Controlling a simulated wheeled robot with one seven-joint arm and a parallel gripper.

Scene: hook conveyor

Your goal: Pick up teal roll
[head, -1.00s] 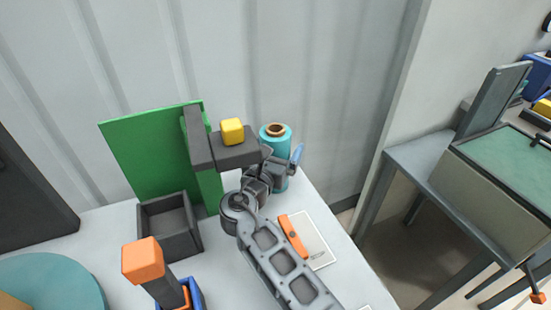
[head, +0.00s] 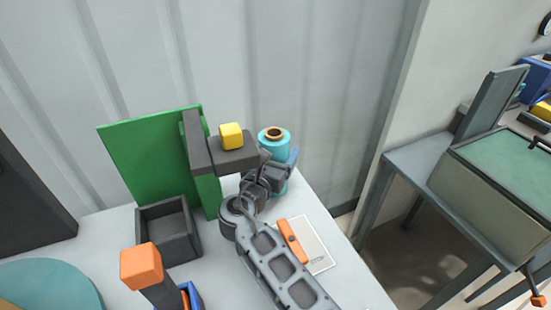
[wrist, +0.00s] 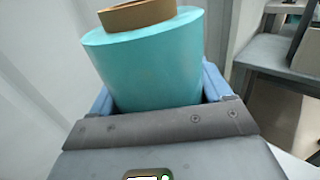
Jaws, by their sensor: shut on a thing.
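The teal roll (head: 275,146) is an upright cylinder with a brown core, at the back right corner of the white table in the head view. In the wrist view the teal roll (wrist: 148,62) fills the upper middle, tilted a little in the picture. My gripper (head: 285,168) is shut on it, with a blue finger on each side of the roll in the wrist view (wrist: 160,92). The roll's lower part is hidden by my gripper, so I cannot tell whether its base touches the table.
Left of the roll stand a dark bracket (head: 232,158) bearing a yellow block (head: 231,136), and a green panel (head: 150,150). A dark open box (head: 167,228) and an orange-topped post (head: 141,267) are further left. An orange bar (head: 293,240) lies near my arm.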

